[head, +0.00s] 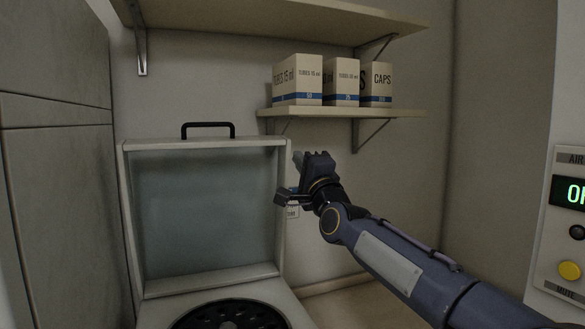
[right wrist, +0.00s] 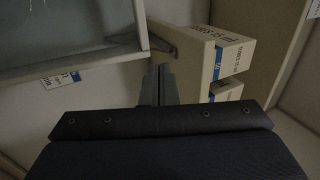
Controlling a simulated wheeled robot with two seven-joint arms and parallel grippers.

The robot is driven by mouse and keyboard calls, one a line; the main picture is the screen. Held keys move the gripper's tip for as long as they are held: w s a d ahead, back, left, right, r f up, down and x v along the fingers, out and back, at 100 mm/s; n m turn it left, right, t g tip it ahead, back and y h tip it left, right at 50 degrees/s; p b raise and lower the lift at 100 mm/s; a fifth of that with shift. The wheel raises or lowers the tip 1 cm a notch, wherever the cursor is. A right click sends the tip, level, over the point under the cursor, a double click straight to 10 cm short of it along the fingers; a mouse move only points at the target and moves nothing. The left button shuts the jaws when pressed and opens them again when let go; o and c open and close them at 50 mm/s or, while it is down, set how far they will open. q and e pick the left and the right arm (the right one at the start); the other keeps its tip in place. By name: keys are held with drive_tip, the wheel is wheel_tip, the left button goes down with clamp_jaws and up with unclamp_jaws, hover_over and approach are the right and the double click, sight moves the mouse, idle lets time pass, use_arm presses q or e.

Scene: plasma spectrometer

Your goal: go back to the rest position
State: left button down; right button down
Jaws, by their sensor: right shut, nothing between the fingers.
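My right gripper (head: 298,160) is in front of the wall, just right of the open lid (head: 208,212) of a white machine in the head view. Its fingers are together with nothing between them. In the right wrist view the shut fingers (right wrist: 158,82) point toward the wall and shelf area. My right arm reaches in from the lower right. My left gripper is not in view.
The machine's lid stands upright with a black handle (head: 208,130); a dark round rotor (head: 230,315) shows below. Boxes of tubes (head: 298,82) and caps (head: 376,85) stand on a small shelf (head: 345,113). A control panel (head: 568,225) is at the right. Free air lies between arm and panel.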

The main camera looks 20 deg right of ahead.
drive_tip(key=s+a+f+n+g+y, duration=0.1)
drive_tip(key=s+a+f+n+g, duration=0.2)
drive_tip(key=s+f, duration=0.9)
drive_tip(key=s+a+f+n+g+y, duration=0.2)
drive_tip(key=s+a+f+n+g, duration=0.2)
drive_tip(key=s+f+n+g, duration=0.4)
drive_tip(key=s+a+f+n+g+y, duration=0.2)
drive_tip(key=s+a+f+n+g, duration=0.2)
drive_tip(key=s+f, duration=1.4)
wheel_tip(320, 180, down, 6)
drive_tip(key=shift+r+n+g, duration=0.2)
drive_tip(key=shift+n+g, duration=0.8)
